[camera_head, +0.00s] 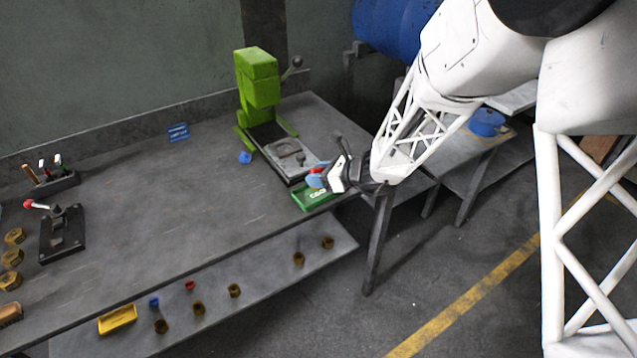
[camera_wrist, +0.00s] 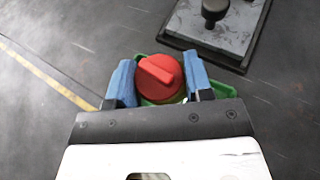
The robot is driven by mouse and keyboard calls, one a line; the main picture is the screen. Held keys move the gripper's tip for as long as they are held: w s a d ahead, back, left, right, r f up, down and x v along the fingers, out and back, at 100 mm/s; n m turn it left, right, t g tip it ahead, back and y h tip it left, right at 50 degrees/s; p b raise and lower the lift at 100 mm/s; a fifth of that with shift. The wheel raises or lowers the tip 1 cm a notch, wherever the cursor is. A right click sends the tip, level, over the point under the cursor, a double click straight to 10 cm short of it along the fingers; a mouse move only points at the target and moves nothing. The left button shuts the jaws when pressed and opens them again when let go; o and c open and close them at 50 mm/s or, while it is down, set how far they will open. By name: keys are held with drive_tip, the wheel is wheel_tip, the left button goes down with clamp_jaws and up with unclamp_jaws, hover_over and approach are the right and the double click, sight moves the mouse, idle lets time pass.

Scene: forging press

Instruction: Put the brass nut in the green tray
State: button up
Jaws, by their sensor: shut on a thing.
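My gripper (camera_head: 318,178) is shut on a red round piece with a raised ridge on top, held between blue fingertips; the red piece (camera_wrist: 160,77) fills the gap in the wrist view. A yellowish edge shows under it. The green tray (camera_head: 322,200) lies at the bench's right front corner, and the gripper is just above it. The tray's rim also shows in the wrist view (camera_wrist: 222,89). Whether the held piece touches the tray is unclear. Brass-coloured nuts (camera_head: 12,258) stand at the far left of the bench.
A green press (camera_head: 259,85) on a dark base stands behind the tray. A small blue piece (camera_head: 245,157) lies beside it. A lever block (camera_head: 62,235) and a tool rack (camera_head: 52,180) stand left. A lower shelf holds a yellow tray (camera_head: 117,320) and several small pieces. Mid-bench is clear.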

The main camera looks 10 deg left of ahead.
drive_tip(key=shift+f, duration=1.45)
drive_tip(key=shift+f, duration=0.1)
drive_tip(key=o, duration=1.3)
drive_tip(key=shift+f, duration=0.1)
drive_tip(key=shift+r, duration=0.2)
drive_tip(key=shift+v, duration=6)
drive_tip(key=shift+r, duration=0.1)
drive_tip(key=s+d+r+n+h, duration=0.4)
drive_tip(key=s+d+r+n, duration=0.2)
drive_tip(key=s+d, duration=0.2)
drive_tip(key=s+d+r+n+h, duration=0.5)
drive_tip(key=s+d+r+n, duration=0.1)
drive_tip(key=s, duration=0.7)
drive_tip(key=s+d+r+n+h, duration=0.4)
drive_tip(key=s+d+r+n, duration=0.2)
drive_tip(key=s+d+n, duration=0.2)
drive_tip(key=shift+s+d+r+h, duration=0.15)
drive_tip(key=shift+s+d, duration=0.25)
drive_tip(key=shift+s, duration=0.2)
drive_tip(key=shift+s+d+h, duration=0.15)
drive_tip(key=shift+s+d, duration=0.25)
drive_tip(key=shift+s, duration=0.2)
